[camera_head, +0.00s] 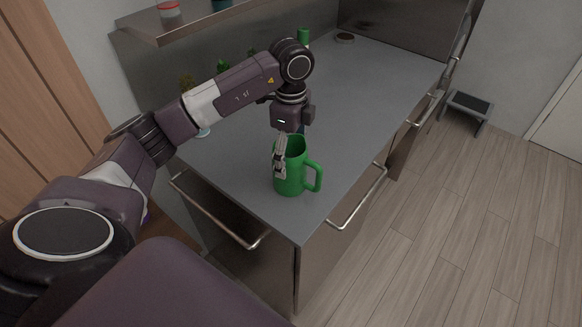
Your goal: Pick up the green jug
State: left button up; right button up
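The green jug (291,182) stands upright on the grey counter (340,100), close to its near corner. Its handle points right. One finger shows against the left side of the jug's upper part. The other finger is hidden, so I cannot tell whether the gripper is open or shut on the wall. My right gripper is not in view.
A green bottle (303,38) and a round dish (345,37) stand at the back of the counter. A shelf (190,22) hangs at upper left. Bar handles (357,197) stick out from the counter's front. A low stool (468,104) stands on the floor at right.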

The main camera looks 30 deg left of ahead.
pick_arm(q)
jog(key=shift+r, duration=0.1)
jog(key=c, duration=1.9)
jog(key=shift+w, duration=0.1)
